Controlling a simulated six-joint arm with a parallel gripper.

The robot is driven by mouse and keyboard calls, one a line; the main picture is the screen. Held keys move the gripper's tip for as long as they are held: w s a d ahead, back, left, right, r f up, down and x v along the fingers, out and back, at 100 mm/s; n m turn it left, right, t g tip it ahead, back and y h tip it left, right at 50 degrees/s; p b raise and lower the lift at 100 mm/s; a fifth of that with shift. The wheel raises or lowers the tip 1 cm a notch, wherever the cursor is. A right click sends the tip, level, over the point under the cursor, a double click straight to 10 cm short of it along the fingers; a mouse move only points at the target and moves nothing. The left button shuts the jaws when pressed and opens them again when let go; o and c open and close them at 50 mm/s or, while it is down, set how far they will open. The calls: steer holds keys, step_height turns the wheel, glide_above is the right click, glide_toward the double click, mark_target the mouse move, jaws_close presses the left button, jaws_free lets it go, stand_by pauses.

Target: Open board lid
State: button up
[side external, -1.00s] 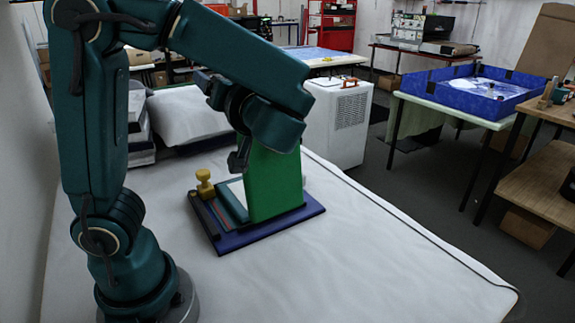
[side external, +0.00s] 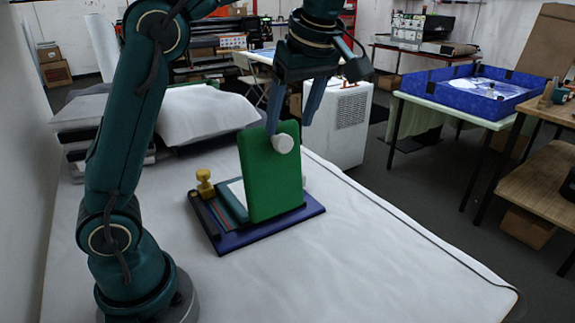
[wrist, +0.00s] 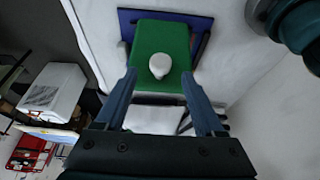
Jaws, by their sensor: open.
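The green board lid (side external: 268,180) stands raised, close to upright and leaning slightly, on the dark blue base board (side external: 228,241). A round white knob (side external: 283,144) sits on the lid's face near its top edge. In the wrist view the lid (wrist: 161,38) and knob (wrist: 160,65) lie ahead of the fingers. My gripper (side external: 292,122) is open and empty above the lid's top edge, its fingers spread; in the wrist view the gripper (wrist: 160,90) shows nothing between its fingertips. Whether a finger touches the lid cannot be told.
A yellow knob (side external: 205,183) stands on the base's left side. The white-covered table (side external: 370,260) is clear in front and to the right. A white pillow-like bundle (side external: 205,110) lies behind, and a white boxy appliance (side external: 340,120) stands beyond the table edge.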

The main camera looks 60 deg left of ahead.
mark_target(286, 136)
steer(key=shift+x, duration=2.3)
jaws_close()
